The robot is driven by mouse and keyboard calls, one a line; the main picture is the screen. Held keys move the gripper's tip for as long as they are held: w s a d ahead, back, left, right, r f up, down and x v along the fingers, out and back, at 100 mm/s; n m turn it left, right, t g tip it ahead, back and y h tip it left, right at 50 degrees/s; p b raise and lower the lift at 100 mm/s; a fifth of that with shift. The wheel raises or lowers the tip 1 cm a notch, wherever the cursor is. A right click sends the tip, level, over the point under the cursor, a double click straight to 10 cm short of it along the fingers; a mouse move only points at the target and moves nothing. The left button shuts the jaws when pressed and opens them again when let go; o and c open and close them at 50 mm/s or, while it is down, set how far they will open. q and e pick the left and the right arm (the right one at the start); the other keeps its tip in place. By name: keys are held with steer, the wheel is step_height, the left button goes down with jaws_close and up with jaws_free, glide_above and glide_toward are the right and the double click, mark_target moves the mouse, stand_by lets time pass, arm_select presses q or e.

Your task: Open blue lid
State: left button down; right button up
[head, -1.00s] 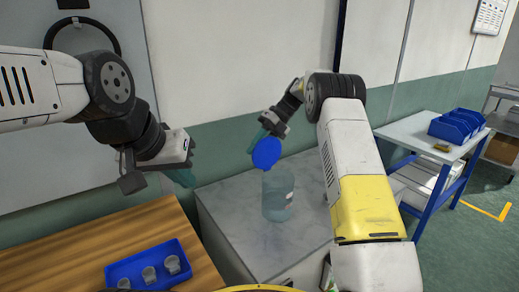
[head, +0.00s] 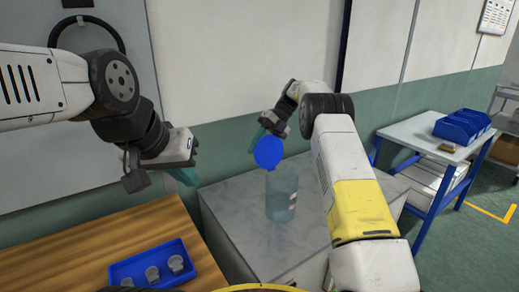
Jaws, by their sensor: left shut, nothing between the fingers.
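A clear bottle or jar (head: 281,200) stands upright on the grey marbled cabinet top. The round blue lid (head: 268,152) is tipped up at the jar's upper left, its flat face towards me. My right gripper (head: 257,137) is right behind and above the lid; its teal fingers are partly hidden, so I cannot see whether they grip the lid's edge. My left gripper (head: 190,176) is shut and empty, over the back right of the wooden table, well left of the jar.
A blue tray (head: 148,262) with several small cups sits on the wooden table (head: 60,262). The cabinet top (head: 238,220) is clear around the jar. A side table (head: 420,132) at the right holds blue bins (head: 463,127).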

steer(key=shift+r, duration=0.1)
steer(key=s+r, duration=0.2)
steer(key=s, duration=0.6)
steer(key=s+r, duration=0.3)
steer(key=s, duration=0.5)
stand_by(0.4)
steer(key=shift+d+f, duration=0.1)
steer(key=shift+d, duration=0.05)
